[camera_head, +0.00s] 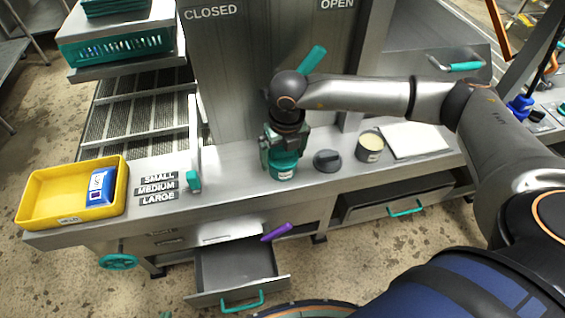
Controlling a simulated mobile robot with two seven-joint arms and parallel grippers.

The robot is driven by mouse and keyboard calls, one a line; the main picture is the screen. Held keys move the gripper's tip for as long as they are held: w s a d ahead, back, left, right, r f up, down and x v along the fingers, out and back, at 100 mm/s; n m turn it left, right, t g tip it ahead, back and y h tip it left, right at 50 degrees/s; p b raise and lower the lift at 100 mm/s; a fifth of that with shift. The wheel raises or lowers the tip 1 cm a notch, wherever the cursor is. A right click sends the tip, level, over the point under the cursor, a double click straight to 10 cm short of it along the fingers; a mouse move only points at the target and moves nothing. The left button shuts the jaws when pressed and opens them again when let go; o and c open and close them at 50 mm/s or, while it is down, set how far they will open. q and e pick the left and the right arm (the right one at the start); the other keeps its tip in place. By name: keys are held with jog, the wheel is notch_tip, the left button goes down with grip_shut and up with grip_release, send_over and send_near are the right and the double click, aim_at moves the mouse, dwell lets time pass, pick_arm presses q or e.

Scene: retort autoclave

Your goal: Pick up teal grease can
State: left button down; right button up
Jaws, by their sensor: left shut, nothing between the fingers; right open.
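The teal grease can (283,171), with a pale label on its front, stands upright on the steel counter. My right gripper (285,148) points down over it and is open, with its fingers on either side of the can's upper part. The gripper hides the can's top, and I cannot tell whether the fingers touch it. My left gripper does not show.
Beside the can stand a dark knob (327,161), a cream-topped can (370,147) and a white sheet (414,139). A yellow tray (40,212) holds a blue-and-white box (101,188). An open drawer (235,263) juts out below, with a purple bar (276,232) near it.

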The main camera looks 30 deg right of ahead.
jog(key=shift+f, duration=0.55)
jog(key=shift+w, duration=0.1)
jog(key=c, duration=1.2)
